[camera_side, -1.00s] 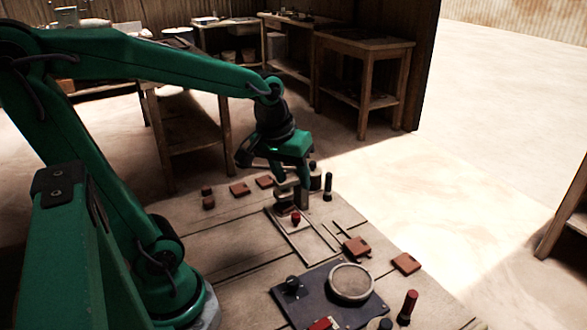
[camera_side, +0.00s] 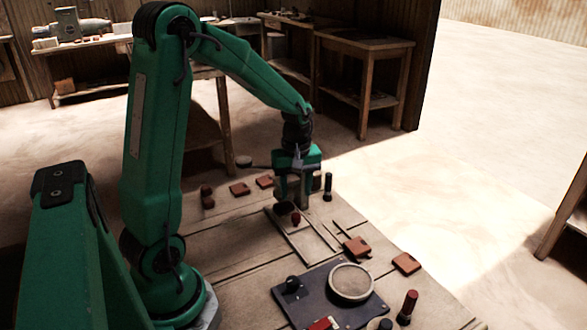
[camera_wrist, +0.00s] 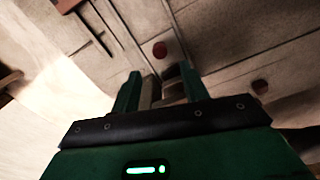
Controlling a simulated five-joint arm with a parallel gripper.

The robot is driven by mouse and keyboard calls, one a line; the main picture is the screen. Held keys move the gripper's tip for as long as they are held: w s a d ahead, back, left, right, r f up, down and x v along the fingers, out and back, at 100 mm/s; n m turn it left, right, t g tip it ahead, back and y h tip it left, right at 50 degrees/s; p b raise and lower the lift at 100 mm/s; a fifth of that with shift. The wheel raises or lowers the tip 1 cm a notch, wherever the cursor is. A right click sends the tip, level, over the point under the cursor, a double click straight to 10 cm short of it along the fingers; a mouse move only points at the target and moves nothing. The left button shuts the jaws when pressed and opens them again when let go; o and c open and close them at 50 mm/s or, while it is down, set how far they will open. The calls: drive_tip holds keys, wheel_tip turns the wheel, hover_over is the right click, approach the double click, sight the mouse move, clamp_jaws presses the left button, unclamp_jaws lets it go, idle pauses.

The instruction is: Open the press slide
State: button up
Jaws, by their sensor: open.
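The press slide's small red knob (camera_side: 296,217) stands at the far end of a pair of thin rails (camera_side: 292,238) on the wooden table. In the wrist view the red knob (camera_wrist: 160,50) lies ahead of my fingertips, near the middle. My gripper (camera_side: 293,196) points down close behind the knob, open, and its fingers hide most of the press block there. In the wrist view my gripper (camera_wrist: 158,82) has its two green fingers apart, with a grey and dark block (camera_wrist: 172,88) showing between them. I cannot tell whether they touch it.
A dark plate (camera_side: 310,300) with a round ring (camera_side: 351,282) lies at the near side. Brown tiles (camera_side: 357,246) lie about the table. A black peg (camera_side: 328,187) stands just right of my gripper, and a red-topped peg (camera_side: 407,306) stands near the front.

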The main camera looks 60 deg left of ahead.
sight(296, 215)
drive_tip(key=shift+f, duration=0.1)
drive_tip(key=shift+f, duration=3.8)
drive_tip(key=shift+d, duration=0.1)
clamp_jaws()
